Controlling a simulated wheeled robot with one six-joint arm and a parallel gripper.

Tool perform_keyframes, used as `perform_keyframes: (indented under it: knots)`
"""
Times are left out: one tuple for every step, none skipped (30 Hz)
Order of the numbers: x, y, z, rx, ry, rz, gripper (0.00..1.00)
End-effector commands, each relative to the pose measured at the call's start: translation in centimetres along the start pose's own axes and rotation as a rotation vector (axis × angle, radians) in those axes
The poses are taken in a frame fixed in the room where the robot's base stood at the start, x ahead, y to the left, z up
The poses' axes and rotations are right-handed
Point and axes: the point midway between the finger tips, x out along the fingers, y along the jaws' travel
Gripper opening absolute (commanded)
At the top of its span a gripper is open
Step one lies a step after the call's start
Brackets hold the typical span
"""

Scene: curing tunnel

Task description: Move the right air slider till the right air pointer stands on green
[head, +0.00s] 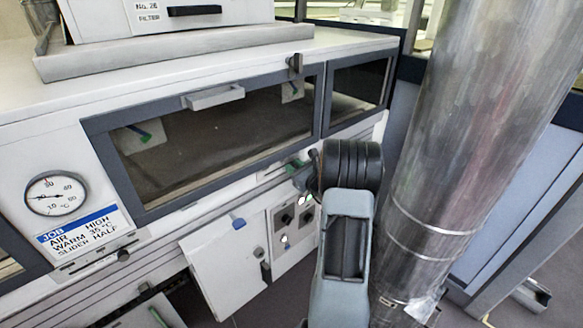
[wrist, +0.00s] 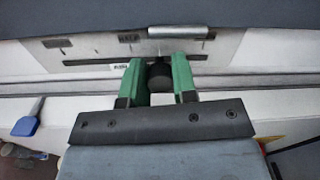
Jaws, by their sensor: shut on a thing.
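My gripper (wrist: 158,78) is shut on the dark round knob (wrist: 158,72) of the right air slider, with a green finger on either side. The knob stands at a long dark slot (wrist: 92,61) in a pale panel with small labels above it; one seems to read HALF (wrist: 128,38). In the head view my gripper (head: 297,166) is at the panel below the window, and my wrist hides the knob. A small pale plate (head: 292,91) shows behind the right part of the large window; it may carry the right air pointer, but its reading is too small to tell.
A second slider knob (head: 123,255) sits at the lower left, below a round dial (head: 57,194) and a job card (head: 83,230). A white cabinet door (head: 225,265) stands open below. A thick metal duct (head: 455,130) rises close on the right.

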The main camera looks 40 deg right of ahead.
Motion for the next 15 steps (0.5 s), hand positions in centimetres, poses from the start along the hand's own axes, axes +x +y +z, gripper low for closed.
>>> perform_keyframes:
  knots:
    - [0.13, -0.1, 0.17, -0.002, -0.004, 0.003, 0.0]
    - [0.1, -0.15, 0.18, -0.002, -0.005, 0.003, 0.0]
    - [0.08, -0.2, 0.19, -0.001, -0.005, 0.003, 0.0]
    - [0.07, -0.22, 0.19, -0.001, -0.006, 0.003, 0.27]
    - [0.06, -0.23, 0.18, -0.001, -0.006, 0.002, 0.3]
    - [0.04, -0.24, 0.18, -0.001, -0.006, 0.002, 0.34]
    - [0.02, -0.26, 0.17, 0.0, -0.006, 0.002, 0.37]
    - [-0.01, -0.3, 0.16, 0.0, -0.006, 0.002, 0.4]
    - [-0.07, -0.37, 0.15, 0.0, -0.006, 0.001, 0.43]
    - [-0.13, -0.45, 0.14, 0.001, -0.006, 0.0, 0.46]
    - [-0.21, -0.55, 0.12, 0.001, -0.006, -0.001, 0.49]
    - [-0.31, -0.69, 0.11, 0.002, -0.007, -0.003, 0.52]
    - [-0.39, -0.8, 0.1, 0.003, -0.007, -0.004, 0.52]
    - [-0.48, -0.9, 0.08, 0.003, -0.007, -0.005, 0.52]
    - [-0.58, -1.02, 0.07, 0.004, -0.008, -0.006, 0.52]
